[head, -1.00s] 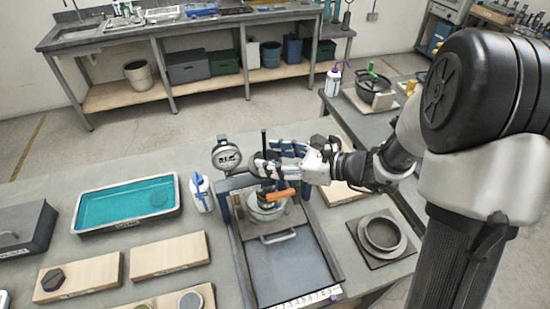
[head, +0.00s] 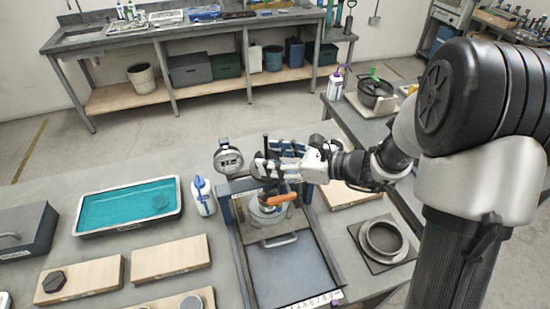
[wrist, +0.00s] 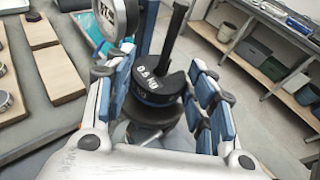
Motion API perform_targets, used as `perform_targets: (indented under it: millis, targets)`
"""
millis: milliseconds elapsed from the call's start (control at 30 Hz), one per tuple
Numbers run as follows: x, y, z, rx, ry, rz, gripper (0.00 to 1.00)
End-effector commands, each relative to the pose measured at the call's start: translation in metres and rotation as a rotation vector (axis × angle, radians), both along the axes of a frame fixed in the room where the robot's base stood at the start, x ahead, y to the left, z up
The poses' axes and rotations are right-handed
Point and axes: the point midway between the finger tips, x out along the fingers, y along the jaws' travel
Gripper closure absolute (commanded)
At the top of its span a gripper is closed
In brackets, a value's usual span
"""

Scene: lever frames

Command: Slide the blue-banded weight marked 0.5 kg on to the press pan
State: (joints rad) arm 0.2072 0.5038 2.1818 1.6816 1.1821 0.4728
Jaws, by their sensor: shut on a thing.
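The dark weight (wrist: 153,82) marked 0.5 kg, with a blue band around its lower side, shows in the wrist view. My gripper (wrist: 163,66) is shut on it, with one blue-padded finger on each side. The weight sits close beside the upright dark rod (wrist: 178,35); whether the rod is inside its slot I cannot tell. The dark round press pan (wrist: 148,116) is right below; whether the weight touches it is unclear.
A wash bottle (head: 203,196), a teal-filled tray (head: 95,212) and wooden boards (head: 170,258) lie left. A metal ring (head: 384,238) lies right.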

Motion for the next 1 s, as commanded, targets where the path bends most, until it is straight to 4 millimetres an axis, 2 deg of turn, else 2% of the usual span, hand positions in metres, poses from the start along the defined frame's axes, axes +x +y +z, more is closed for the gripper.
perform_targets:
  millis: [1000]
  targets:
    - [0.0003,-0.0001,-0.0075,0.002,-0.003,0.0,0.81]
